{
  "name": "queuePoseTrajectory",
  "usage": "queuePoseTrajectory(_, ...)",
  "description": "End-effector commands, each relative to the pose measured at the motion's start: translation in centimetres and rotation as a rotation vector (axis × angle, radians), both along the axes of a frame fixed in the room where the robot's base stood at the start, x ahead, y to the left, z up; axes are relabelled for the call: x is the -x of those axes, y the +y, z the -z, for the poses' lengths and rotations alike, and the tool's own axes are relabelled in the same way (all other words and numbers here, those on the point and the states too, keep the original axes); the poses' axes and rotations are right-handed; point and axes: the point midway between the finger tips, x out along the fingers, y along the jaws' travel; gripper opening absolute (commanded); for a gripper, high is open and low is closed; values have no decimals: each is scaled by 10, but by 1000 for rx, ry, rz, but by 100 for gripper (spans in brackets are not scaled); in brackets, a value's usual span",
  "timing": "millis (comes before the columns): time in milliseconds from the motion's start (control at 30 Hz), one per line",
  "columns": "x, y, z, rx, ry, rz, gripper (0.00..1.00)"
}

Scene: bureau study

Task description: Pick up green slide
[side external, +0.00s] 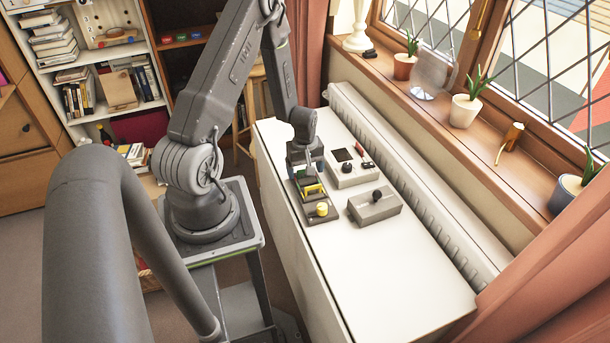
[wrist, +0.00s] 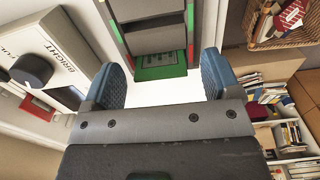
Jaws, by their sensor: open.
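A green slab (wrist: 160,72), which looks like the green slide, shows at the near end of a dark grey holder (wrist: 152,22) in the wrist view. My gripper (wrist: 162,64) is open, with one blue-padded finger on each side of the slab in the picture. I see a gap on both sides and cannot tell how far beyond the fingertips the slab lies. In the side external view my gripper (side external: 305,163) points down over the back of a dark board (side external: 322,220). A small green patch shows under it, partly hidden.
The board carries a yellow knob (side external: 321,208) and a yellow bridge-shaped piece (side external: 313,188). To its right are a pale box (side external: 343,181) and a grey box (side external: 374,210) with a black knob. The white table (side external: 390,275) is clear in front. A radiator (side external: 410,180) lines its right side.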

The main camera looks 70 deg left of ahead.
Motion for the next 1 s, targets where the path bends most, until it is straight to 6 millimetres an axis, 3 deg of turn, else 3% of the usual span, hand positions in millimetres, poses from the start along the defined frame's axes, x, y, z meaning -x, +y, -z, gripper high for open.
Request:
queuePoseTrajectory(567, 0, 0, 0, 0, 0, 0, 33)
queuePoseTrajectory(1000, 0, 0, -13, -1, -1, 0, 33)
